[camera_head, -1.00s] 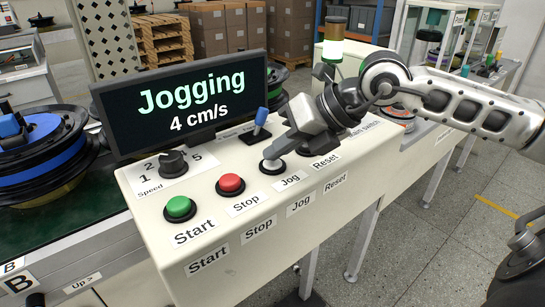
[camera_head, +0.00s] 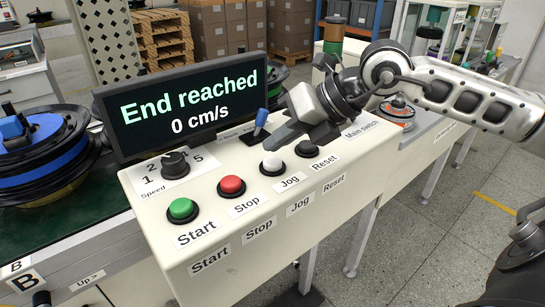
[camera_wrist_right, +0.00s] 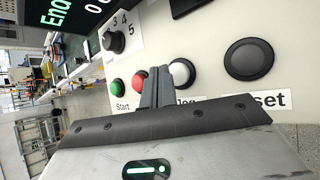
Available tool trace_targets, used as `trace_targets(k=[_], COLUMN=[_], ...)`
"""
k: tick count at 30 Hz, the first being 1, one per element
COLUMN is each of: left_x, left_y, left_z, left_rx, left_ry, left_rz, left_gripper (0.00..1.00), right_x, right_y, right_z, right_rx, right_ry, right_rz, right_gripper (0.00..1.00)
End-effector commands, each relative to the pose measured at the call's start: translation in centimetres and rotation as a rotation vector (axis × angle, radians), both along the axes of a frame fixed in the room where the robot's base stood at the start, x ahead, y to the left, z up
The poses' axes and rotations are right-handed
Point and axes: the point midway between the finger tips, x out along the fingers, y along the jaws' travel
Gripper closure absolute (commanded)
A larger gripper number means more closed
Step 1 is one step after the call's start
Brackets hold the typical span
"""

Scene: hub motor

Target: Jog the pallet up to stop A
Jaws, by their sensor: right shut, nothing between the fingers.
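The control panel (camera_head: 250,222) has a white Jog button (camera_head: 272,163) in its button row. The display (camera_head: 185,105) reads "End reached" and "0 cm/s". My right gripper (camera_head: 268,143) is shut and empty, with its tips just above and behind the Jog button, apart from it. In the right wrist view the shut fingers (camera_wrist_right: 157,88) stand beside the white button (camera_wrist_right: 182,73). A blue and black round part (camera_head: 42,160) sits on the conveyor at left; whether a pallet is under it is unclear. A "B" label (camera_head: 27,281) marks the conveyor edge. No stop A label is seen. My left gripper is out of view.
Green Start (camera_head: 182,209), red Stop (camera_head: 231,186) and black Reset (camera_head: 307,149) buttons flank Jog. Clear floor (camera_head: 440,230) lies at right.

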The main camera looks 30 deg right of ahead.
Motion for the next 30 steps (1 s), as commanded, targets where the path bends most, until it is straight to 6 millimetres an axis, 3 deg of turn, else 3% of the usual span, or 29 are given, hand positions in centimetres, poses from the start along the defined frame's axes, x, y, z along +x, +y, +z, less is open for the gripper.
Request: trace_targets(k=[13,30], left_x=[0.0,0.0], left_y=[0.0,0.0], left_z=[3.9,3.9], left_rx=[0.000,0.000], left_ry=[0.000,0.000], left_rz=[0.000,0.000], left_gripper=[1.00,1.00], right_x=[0.0,0.0], right_y=[0.0,0.0], right_z=[4.7,4.7], right_rx=[0.001,0.000], right_ry=[-0.001,0.000], right_rz=[0.000,0.000], right_gripper=[1.00,1.00])
